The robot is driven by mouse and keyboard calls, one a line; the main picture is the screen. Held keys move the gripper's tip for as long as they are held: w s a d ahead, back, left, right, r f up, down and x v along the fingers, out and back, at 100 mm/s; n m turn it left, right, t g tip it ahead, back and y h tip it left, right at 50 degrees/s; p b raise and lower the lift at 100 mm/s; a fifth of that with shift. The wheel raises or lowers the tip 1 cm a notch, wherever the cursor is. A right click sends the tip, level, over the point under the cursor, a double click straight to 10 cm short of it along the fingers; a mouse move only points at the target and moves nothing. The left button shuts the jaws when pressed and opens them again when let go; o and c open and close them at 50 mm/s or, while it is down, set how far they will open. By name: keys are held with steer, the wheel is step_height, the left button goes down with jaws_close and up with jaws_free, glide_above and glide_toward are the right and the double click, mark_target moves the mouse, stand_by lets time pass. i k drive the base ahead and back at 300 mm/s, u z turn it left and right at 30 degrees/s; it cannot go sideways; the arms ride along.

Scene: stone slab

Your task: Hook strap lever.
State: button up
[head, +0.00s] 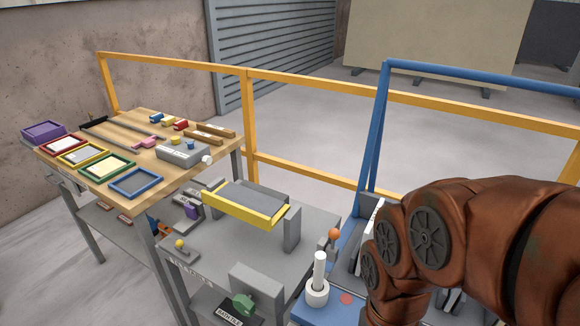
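No lever in view is clearly marked as the strap lever. A lever with an orange ball knob (334,234) stands upright at the right end of the grey bench, beside the blue frame (374,140). A smaller lever with a yellow knob (180,244) stands at the grey bench's left front. No strap can be made out. My copper-coloured arm fills the lower right and covers part of the blue frame's base. My gripper is not in view.
A wooden-topped table (125,140) at left holds coloured trays, blocks and a grey box (183,154). A yellow-edged tray (245,203) rests above the grey bench (225,240). A white post (319,275) stands on the blue base. Yellow railing (180,67) runs behind; open floor lies beyond.

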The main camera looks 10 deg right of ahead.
mark_target(332, 252)
steer(key=u, duration=0.05)
steer(key=k, duration=0.5)
steer(key=u, duration=1.4)
steer(key=i, duration=0.25)
steer(key=z, duration=0.35)
